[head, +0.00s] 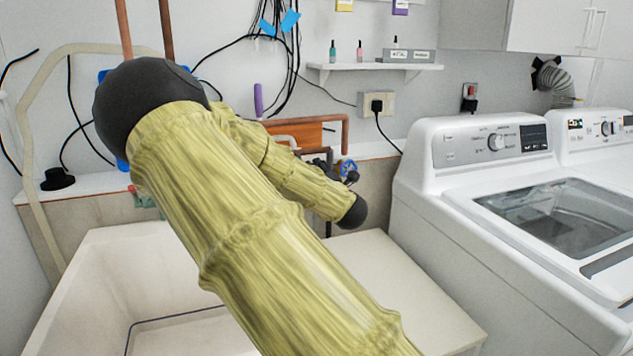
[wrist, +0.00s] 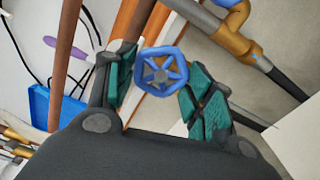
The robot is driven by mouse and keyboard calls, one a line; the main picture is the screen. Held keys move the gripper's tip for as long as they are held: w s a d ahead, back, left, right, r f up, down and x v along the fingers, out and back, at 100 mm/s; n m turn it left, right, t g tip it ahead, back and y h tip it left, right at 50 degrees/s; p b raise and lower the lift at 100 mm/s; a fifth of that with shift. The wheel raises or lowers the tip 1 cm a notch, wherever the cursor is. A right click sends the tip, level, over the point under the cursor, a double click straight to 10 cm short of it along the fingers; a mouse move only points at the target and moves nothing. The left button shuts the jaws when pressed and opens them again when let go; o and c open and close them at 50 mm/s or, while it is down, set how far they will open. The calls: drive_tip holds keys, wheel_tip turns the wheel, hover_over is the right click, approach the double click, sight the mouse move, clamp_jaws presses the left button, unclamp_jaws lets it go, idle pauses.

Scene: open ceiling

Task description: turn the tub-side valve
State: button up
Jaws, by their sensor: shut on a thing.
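The blue valve handle (wrist: 162,75), a spoked wheel, sits between the teal-padded fingers of my gripper (wrist: 160,76) in the wrist view. My gripper is shut on it. A second blue handle (wrist: 236,8) on a brass fitting shows at the top edge of the wrist view. In the head view a blue handle (head: 347,168) shows just right of my arm, and I cannot tell which of the two it is. My arm hides much of the area around my gripper there.
A pale tub (head: 95,270) lies at lower left, with a white washing machine (head: 420,210) at right. A blue container (wrist: 55,105) is left in the wrist view.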

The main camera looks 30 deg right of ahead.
drive_tip(key=shift+s+d+f+n, duration=0.1)
drive_tip(key=shift+n, duration=0.5)
drive_tip(key=o, duration=1)
drive_tip(key=shift+d, duration=0.1)
